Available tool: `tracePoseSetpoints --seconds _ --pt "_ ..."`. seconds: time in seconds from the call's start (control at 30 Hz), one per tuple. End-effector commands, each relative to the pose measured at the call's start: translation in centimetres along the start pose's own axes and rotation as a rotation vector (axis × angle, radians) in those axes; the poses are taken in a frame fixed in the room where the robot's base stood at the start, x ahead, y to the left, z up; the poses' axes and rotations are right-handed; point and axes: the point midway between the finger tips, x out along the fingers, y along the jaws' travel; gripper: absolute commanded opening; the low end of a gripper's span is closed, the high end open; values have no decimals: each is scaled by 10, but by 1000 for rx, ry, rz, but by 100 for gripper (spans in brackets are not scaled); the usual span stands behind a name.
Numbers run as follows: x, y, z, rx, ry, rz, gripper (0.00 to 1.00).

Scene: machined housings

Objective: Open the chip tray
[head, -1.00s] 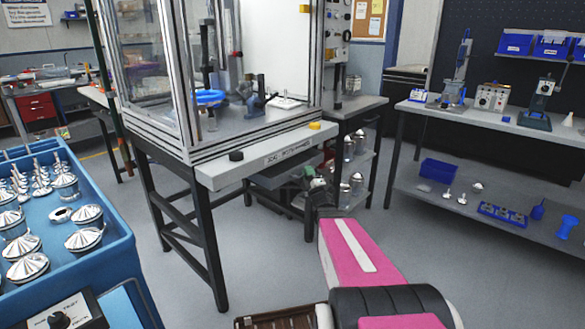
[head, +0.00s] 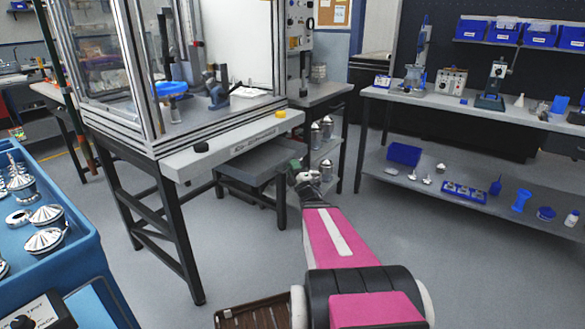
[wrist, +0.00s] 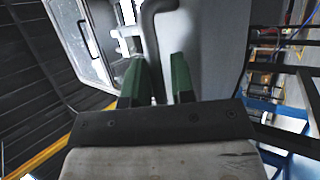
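In the head view the grey chip tray (head: 262,158) sits low under the front panel of the glazed machine and sticks out in front of it. My gripper (head: 297,166) is by the tray's right front end, partly hidden behind my arm. In the wrist view the two green fingers of my gripper (wrist: 161,85) stand apart. A light grey surface lies behind.
The glazed machine (head: 175,85) stands on dark legs at left centre. A blue cart (head: 75,235) with metal parts is at the left. A brown slatted tray (head: 252,316) is at the bottom. A workbench (head: 470,112) is at the right. Grey floor is free between.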

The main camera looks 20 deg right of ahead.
Motion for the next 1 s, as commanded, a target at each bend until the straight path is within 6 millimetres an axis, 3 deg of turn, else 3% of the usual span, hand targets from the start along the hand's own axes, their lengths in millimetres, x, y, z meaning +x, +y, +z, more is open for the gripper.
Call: tracePoseSetpoints --seconds 0.37,1.0 --pt "-6 1 0 0 -1 2 23" --pt "-98 0 0 1 -2 0 23"
